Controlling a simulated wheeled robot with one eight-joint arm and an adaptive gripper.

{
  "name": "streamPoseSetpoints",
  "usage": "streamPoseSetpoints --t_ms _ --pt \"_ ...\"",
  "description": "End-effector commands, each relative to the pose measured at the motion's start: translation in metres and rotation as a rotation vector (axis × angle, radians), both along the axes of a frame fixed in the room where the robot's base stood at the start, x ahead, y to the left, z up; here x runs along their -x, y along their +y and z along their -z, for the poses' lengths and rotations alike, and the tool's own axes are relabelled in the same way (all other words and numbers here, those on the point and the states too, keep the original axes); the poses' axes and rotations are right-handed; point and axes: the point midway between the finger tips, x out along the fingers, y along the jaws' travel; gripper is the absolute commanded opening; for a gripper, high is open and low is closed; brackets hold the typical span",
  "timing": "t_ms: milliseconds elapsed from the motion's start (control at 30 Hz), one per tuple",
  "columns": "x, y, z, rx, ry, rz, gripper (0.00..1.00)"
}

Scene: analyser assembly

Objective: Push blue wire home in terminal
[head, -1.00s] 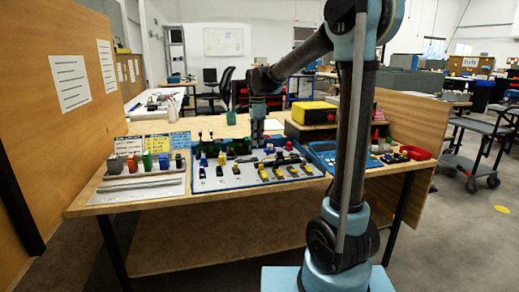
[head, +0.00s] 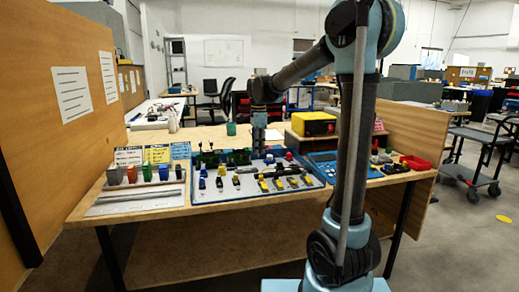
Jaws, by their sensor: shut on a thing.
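My gripper (head: 259,149) points straight down over the back middle of the assembly board (head: 240,198). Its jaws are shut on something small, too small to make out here. The blue wire cannot be told apart at this distance. Dark green blocks (head: 238,157), perhaps the terminals, stand along the back of the board just left of my gripper. I cannot tell which one is the terminal, nor whether a wire sits in it.
The board carries several small blue, black and yellow parts. A rack with coloured blocks (head: 147,172) stands to its left. A yellow-and-black box (head: 313,124) stands behind right, a blue tray (head: 325,168) and red bin (head: 418,162) to the right. A green cup (head: 231,129) stands behind.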

Motion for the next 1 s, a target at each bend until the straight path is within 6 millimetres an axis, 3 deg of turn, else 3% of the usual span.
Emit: streamPoseSetpoints --t_ms 1000 --pt "0.015 -0.070 0.023 0.000 0.000 0.002 0.00"
